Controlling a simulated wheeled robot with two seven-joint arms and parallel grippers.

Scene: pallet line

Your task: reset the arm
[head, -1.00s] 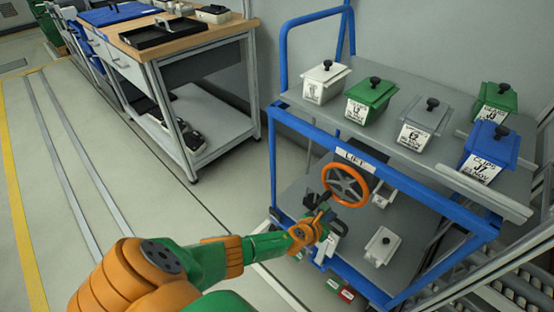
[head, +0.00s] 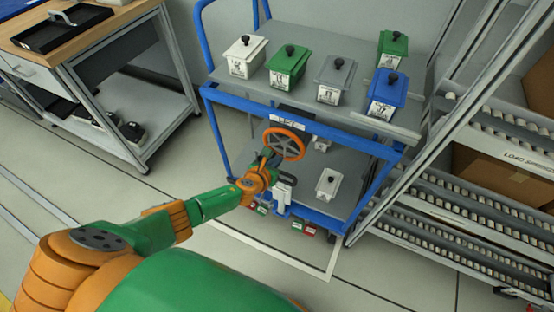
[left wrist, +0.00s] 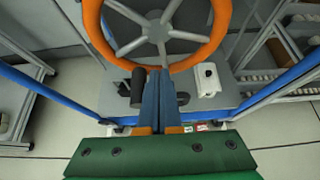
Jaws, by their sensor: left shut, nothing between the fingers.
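My left arm comes in from the lower left of the head view. Its gripper (head: 267,160) is at the front of the blue-framed cart, just below and left of the orange handwheel (head: 284,144). In the left wrist view the gripper's fingers (left wrist: 160,75) are together with nothing between them. Their tips lie in front of the lower rim of the orange wheel (left wrist: 155,20); I cannot tell whether they touch it. A black handle (left wrist: 138,87) shows just left of the fingers. My right gripper is in neither view.
The cart's top shelf (head: 330,50) holds several lidded boxes, white, green, grey and blue. A white box (head: 328,184) stands on its lower shelf. A workbench (head: 60,50) is at the left, a roller rack (head: 470,205) at the right. The floor before the cart is clear.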

